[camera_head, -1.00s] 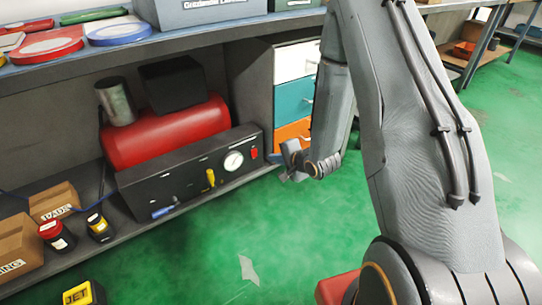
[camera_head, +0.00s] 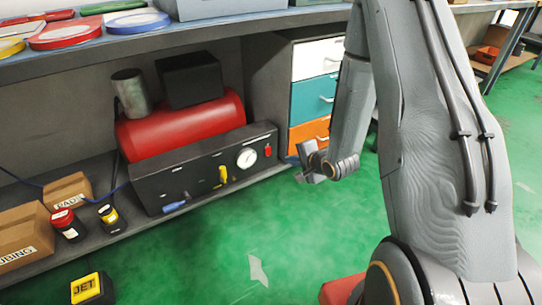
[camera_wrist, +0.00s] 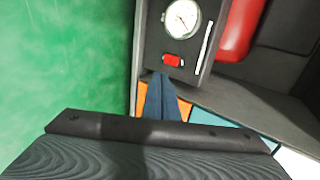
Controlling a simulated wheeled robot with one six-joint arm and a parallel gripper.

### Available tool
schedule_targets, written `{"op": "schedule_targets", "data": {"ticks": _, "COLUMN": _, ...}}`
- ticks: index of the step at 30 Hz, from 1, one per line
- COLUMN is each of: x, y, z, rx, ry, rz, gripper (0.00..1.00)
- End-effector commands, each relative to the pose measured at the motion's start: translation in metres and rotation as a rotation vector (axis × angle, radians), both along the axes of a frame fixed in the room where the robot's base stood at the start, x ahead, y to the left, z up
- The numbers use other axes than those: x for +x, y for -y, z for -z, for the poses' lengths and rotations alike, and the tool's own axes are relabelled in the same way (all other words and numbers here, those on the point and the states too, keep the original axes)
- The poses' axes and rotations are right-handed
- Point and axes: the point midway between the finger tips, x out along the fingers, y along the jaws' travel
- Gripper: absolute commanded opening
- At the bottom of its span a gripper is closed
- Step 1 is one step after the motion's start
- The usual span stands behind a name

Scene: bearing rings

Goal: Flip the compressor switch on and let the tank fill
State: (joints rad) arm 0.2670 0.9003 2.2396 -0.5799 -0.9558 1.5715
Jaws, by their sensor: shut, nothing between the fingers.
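The compressor has a red tank (camera_head: 180,125) behind a black panel (camera_head: 200,168) on the lower shelf. The panel carries a white round gauge (camera_head: 247,158), a red switch (camera_head: 267,151) at its right end, a yellow handle (camera_head: 222,176) and a blue handle (camera_head: 176,206). My gripper (camera_head: 302,166) is shut and empty, to the right of the switch and apart from it. In the wrist view my shut blue-grey fingers (camera_wrist: 161,82) point towards the red switch (camera_wrist: 173,60), just below it in the picture. The gauge (camera_wrist: 182,19) is beyond. Whether the switch is on cannot be told.
A drawer cabinet (camera_head: 315,97) stands right of the compressor, close behind my gripper. The bench top (camera_head: 180,40) overhangs the shelf. Boxes (camera_head: 25,240) and small jars (camera_head: 68,225) sit at the left. A black and yellow block (camera_head: 88,289) is on the floor. Green floor in front is mostly clear.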

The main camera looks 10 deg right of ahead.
Motion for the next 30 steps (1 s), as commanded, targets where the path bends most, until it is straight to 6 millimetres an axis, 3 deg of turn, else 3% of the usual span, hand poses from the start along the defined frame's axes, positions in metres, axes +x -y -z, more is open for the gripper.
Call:
{"op": "schedule_targets", "data": {"ticks": 8, "x": 0.014, "y": -0.005, "z": 0.012, "rx": 0.0, "ry": 0.0, "rz": -0.002, "gripper": 0.0}}
{"op": "schedule_targets", "data": {"ticks": 21, "x": 0.08, "y": -0.028, "z": 0.062, "rx": 0.0, "ry": 0.001, "rz": -0.004, "gripper": 0.0}}
{"op": "schedule_targets", "data": {"ticks": 30, "x": 0.111, "y": -0.038, "z": 0.063, "rx": 0.0, "ry": 0.001, "rz": -0.003, "gripper": 0.0}}
